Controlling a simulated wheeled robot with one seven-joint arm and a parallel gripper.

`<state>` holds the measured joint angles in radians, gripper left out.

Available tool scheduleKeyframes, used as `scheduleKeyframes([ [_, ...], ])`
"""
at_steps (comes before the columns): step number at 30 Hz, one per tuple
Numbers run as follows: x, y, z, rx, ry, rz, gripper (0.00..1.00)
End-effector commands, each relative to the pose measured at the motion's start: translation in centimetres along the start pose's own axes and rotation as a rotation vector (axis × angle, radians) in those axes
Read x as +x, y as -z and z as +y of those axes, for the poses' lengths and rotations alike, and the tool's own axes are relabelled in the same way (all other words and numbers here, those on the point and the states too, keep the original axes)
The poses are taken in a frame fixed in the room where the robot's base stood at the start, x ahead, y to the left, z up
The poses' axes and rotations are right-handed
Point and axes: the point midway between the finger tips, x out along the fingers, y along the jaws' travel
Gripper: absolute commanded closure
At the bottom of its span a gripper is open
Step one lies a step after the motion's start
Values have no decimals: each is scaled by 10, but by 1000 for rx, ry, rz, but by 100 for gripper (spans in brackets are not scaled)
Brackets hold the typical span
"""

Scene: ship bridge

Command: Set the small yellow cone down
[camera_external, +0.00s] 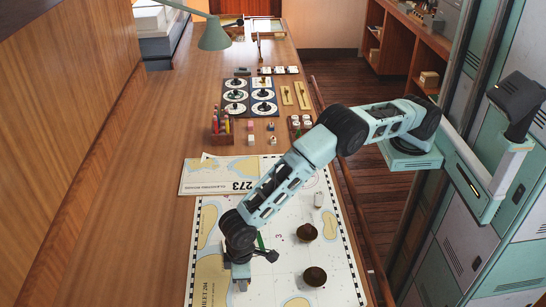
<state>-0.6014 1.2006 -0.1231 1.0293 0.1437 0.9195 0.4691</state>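My gripper (241,286) points down over the near left part of the large chart (279,277) on the wooden desk. It is small in the view, and I cannot tell whether its fingers are open or shut or whether anything is between them. I cannot make out a small yellow cone anywhere in this view. It may be hidden behind my gripper or be too small to see.
Two dark brown round objects (307,232) stand on the chart right of my gripper. A small white object (318,199) stands farther back. A pencil holder (221,128), a board with round pieces (236,96) and a green lamp (214,35) are beyond. The chart's middle is mostly clear.

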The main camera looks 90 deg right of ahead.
Motion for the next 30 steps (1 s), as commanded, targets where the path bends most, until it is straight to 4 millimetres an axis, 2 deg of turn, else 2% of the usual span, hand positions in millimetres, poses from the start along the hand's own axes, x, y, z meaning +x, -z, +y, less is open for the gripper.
scheduleKeyframes([
  [6,-1,0,0,0,0,0,60],
  [11,-12,1,-1,0,2,3,60],
  [24,-98,1,0,0,3,4,60],
  [30,-119,0,0,0,1,1,60],
])
